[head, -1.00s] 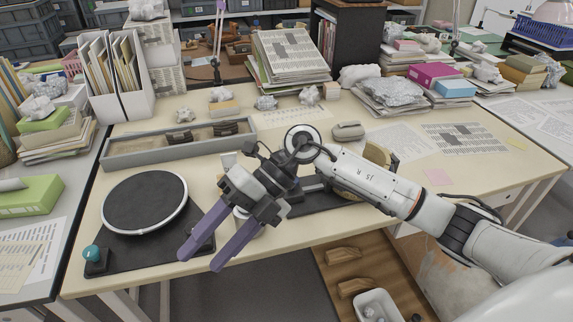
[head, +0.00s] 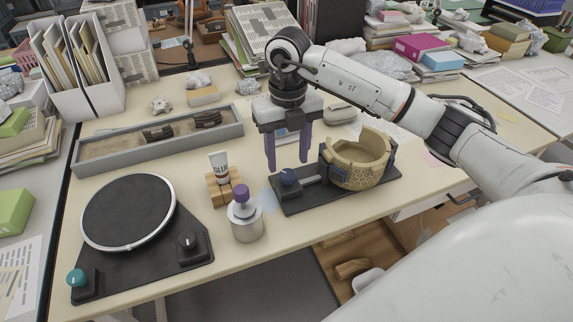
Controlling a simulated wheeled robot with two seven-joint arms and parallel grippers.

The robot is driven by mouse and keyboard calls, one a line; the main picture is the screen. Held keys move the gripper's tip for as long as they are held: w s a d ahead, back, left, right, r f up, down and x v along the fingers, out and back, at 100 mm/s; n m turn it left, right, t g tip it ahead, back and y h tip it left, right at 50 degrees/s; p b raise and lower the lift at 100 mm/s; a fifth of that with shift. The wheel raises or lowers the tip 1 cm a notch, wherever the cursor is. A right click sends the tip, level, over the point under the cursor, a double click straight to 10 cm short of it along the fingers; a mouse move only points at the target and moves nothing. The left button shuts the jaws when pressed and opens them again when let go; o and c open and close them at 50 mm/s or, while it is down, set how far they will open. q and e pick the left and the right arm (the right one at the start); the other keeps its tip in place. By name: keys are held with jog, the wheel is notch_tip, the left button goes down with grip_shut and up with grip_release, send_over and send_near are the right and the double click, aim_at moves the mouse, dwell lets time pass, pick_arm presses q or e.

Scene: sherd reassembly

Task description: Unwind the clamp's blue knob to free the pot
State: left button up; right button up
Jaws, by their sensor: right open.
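The clamp (head: 311,198) is a dark base on the table at centre, with a blue knob (head: 289,177) at its left end. A tan patterned pot (head: 357,160) with a broken rim sits between the clamp's dark jaws at its right end. My right gripper (head: 287,165) points down just over the blue knob, its two purple fingers apart, the tips close to the knob's height. I cannot tell whether the fingers touch the knob. The gripper holds nothing that I can see. My left gripper is not in view.
A glue tube (head: 220,167) in a wooden block and a metal jar with a purple knob (head: 245,216) stand left of the clamp. A black turntable (head: 128,211) is at front left. A grey tray (head: 160,138) with dark sherds lies behind. The table's front edge is close.

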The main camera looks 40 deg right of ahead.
aim_at(287, 173)
notch_tip(287, 173, down, 3)
jog(key=shift+f, duration=0.4)
jog(key=c, duration=1.1)
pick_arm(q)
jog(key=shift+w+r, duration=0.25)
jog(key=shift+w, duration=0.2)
pick_arm(e)
jog(key=shift+o, duration=0.2)
